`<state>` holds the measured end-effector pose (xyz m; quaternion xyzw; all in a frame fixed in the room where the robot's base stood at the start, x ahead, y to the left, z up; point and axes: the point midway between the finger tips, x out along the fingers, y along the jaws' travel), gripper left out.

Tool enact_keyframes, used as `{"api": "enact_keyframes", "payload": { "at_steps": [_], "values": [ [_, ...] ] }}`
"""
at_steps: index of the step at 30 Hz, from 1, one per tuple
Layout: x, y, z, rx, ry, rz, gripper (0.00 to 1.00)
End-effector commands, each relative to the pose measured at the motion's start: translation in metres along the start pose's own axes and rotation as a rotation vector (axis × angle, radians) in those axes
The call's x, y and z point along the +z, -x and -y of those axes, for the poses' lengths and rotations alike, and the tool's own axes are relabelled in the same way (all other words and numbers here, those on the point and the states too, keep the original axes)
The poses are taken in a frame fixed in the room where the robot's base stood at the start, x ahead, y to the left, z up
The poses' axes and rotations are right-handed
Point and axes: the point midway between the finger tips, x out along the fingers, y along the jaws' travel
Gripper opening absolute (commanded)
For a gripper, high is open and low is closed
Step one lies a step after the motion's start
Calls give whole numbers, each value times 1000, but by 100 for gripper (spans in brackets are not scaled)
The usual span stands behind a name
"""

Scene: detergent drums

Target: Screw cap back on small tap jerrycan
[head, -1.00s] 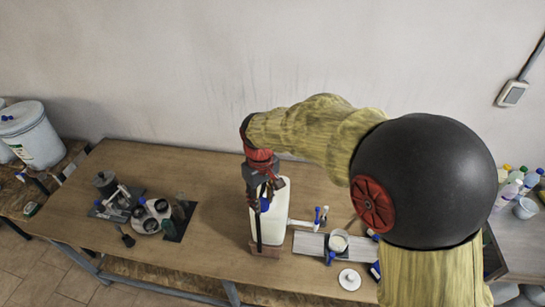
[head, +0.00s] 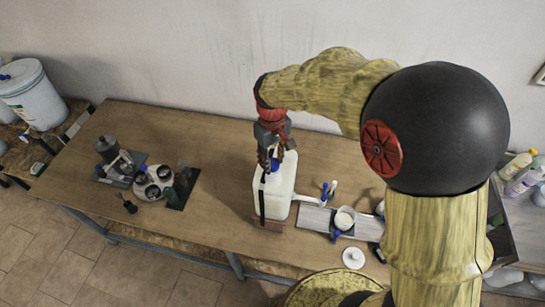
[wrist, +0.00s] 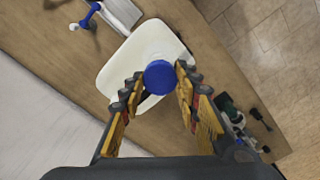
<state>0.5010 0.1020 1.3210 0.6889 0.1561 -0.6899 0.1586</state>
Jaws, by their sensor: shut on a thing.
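The white jerrycan (head: 278,200) stands upright on a small brown block (head: 270,223) on the wooden table. A white spout with a blue tap (head: 325,190) sticks out to its right; the tap also shows in the wrist view (wrist: 90,16). My gripper (head: 271,160) points down over the top of the jerrycan. Its fingers (wrist: 158,82) are shut on the blue cap (wrist: 160,77), which also shows in the head view (head: 274,164). In the wrist view the cap overlaps the pale neck area. I cannot tell whether it touches the neck or sits on its thread.
A grey board (head: 315,217) with a white cup (head: 344,217) lies right of the jerrycan. A white lid (head: 353,258) lies near the front edge. A round tray (head: 153,187) with dark cups stands at the left. Bare table lies between tray and jerrycan.

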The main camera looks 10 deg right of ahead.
Motion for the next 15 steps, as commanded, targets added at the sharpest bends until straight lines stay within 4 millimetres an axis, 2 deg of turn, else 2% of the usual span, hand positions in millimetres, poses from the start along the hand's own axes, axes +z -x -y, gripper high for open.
{"api": "enact_keyframes", "payload": {
  "at_steps": [4,15],
  "values": [
    [0,-11,0,0,0,0,22],
    [1,-17,0,0,0,0,22]
  ]
}}
